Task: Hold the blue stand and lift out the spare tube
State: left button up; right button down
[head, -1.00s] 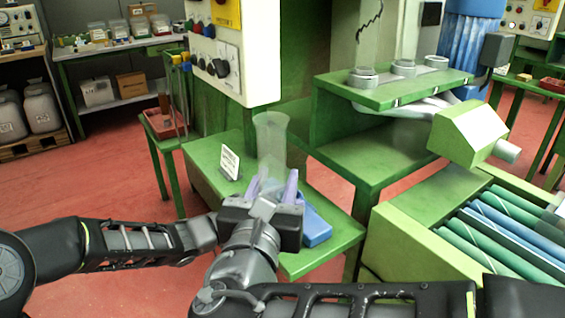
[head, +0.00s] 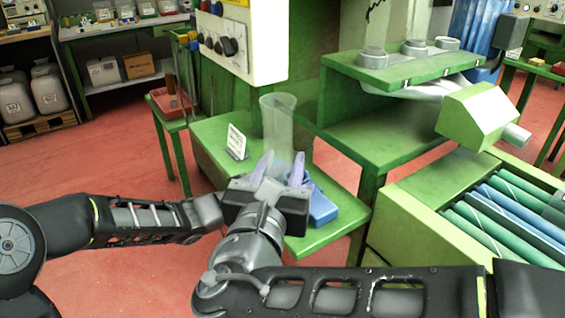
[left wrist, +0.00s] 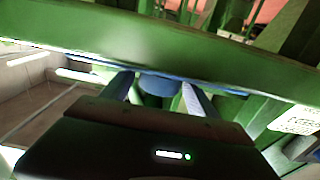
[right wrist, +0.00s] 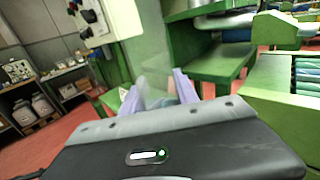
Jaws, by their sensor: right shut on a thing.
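A clear, frosted tube (head: 279,120) stands upright over the small green table in the head view. My right gripper (head: 283,172) has its lilac fingers shut around the tube's lower part. The tube shows faintly between those fingers in the right wrist view (right wrist: 150,62). The blue stand (head: 322,208) shows just right of my right gripper; the rest of it and the tube's foot are hidden. My left gripper is hidden in the head view. In the left wrist view my left gripper (left wrist: 160,88) has its fingers apart by the green table edge, with a blue piece between them.
The small green table (head: 212,150) carries a white sign (head: 236,141) left of the tube. A control box (head: 240,35) hangs behind it. A green bench (head: 400,75) with grey rings and a crate (head: 400,225) of green and blue tubes stand to the right.

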pick_arm(q)
jog(key=shift+o, duration=0.2)
jog(key=v, duration=1.2)
